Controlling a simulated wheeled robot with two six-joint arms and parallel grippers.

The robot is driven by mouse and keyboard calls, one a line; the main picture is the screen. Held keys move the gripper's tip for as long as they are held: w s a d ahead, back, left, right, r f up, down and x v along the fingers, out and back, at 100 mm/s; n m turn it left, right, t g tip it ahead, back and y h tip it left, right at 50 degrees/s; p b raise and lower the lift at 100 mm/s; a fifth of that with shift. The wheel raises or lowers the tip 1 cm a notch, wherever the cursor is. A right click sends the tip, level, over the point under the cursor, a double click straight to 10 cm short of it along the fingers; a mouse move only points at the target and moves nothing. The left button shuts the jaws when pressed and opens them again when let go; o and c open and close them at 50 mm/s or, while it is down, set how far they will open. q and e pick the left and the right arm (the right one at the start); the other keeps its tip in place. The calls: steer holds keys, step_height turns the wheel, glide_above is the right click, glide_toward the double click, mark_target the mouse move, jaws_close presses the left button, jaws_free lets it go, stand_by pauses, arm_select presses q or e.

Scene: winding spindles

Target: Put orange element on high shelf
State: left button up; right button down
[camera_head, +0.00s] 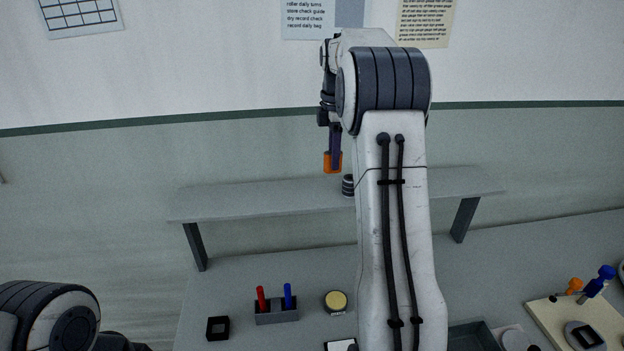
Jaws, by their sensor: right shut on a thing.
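The orange element (333,164) hangs at the tip of my right gripper (334,152), which is shut on it. The gripper points down in front of the wall, and the element appears just above the high shelf (260,200) in the picture; I cannot tell the exact gap. My right arm hides the middle of the shelf. My left arm shows only at the bottom left, and its gripper is out of view.
A dark ribbed cylinder (348,185) stands on the shelf, close right of the element. Below are a holder with red and blue pieces (277,312), a black square piece (217,328), a yellow-topped round (336,301) and a board (547,312) at right. The shelf's left part is clear.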

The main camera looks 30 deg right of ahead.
steer(key=w+a+f, duration=0.1)
steer(key=a, duration=0.1)
steer(key=w+a+f+p, duration=0.1)
steer(key=w+a, duration=0.1)
steer(key=w+a+f+p, duration=0.1)
steer(key=a+f, duration=0.1)
steer(key=shift+w+f, duration=0.1)
steer(key=shift+w, duration=0.3)
step_height(320, 180, down, 4)
steer(key=shift+a+r+p, duration=0.1)
steer(key=shift+p, duration=1)
steer(key=shift+f, duration=0.2)
steer(key=shift+f, duration=0.1)
steer(key=shift+f, duration=0.1)
steer(key=c, duration=0.6)
jaws_free()
